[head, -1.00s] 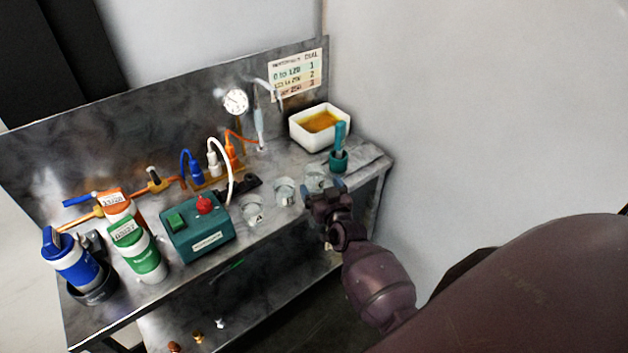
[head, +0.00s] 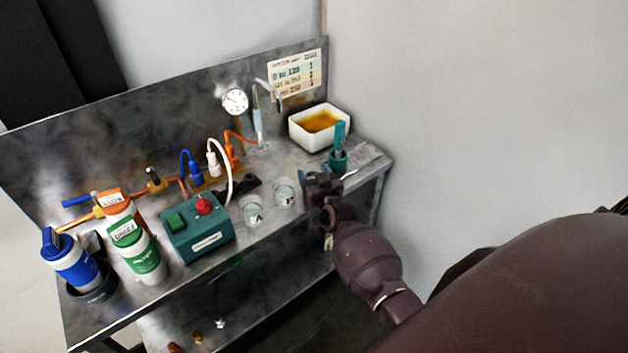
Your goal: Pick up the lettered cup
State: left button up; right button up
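A clear cup (head: 253,211) with a dark letter-like mark stands on the metal bench right of the green box. A second clear cup (head: 285,193) stands to its right; its marking is too small to read. My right gripper (head: 314,182) is at the bench's front edge, just right of the second cup. It covers the spot where a third clear cup stood in the earlier frame. Its fingers are mostly hidden, so I cannot tell whether it is open or shut or holds that cup. My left gripper is not in view.
A teal holder (head: 338,161) with an upright handle and a white tray (head: 299,138) of amber liquid stand behind my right gripper. A green box (head: 199,236) with a red knob and several bottles fill the left. A gauge (head: 235,101) stands at the back.

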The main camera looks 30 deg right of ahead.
jog(key=c, duration=0.5)
jog(key=shift+r, duration=0.1)
jog(key=shift+s+r, duration=0.1)
jog(key=shift+r, duration=0.1)
jog(key=shift+v, duration=8.85)
jog(key=shift+a, duration=0.1)
jog(key=w+a+r+n+y, duration=0.1)
jog(key=a+r, duration=0.3)
jog(key=w+a+r+y, duration=0.1)
jog(key=a+r, duration=0.3)
jog(key=a, duration=0.1)
jog(key=w+a+r+n+y, duration=0.1)
jog(key=w+a+r+y, duration=0.1)
jog(key=a+r, duration=0.2)
jog(key=shift+a+r+n, duration=0.15)
jog(key=shift+r+n, duration=0.15)
jog(key=shift+r, duration=0.2)
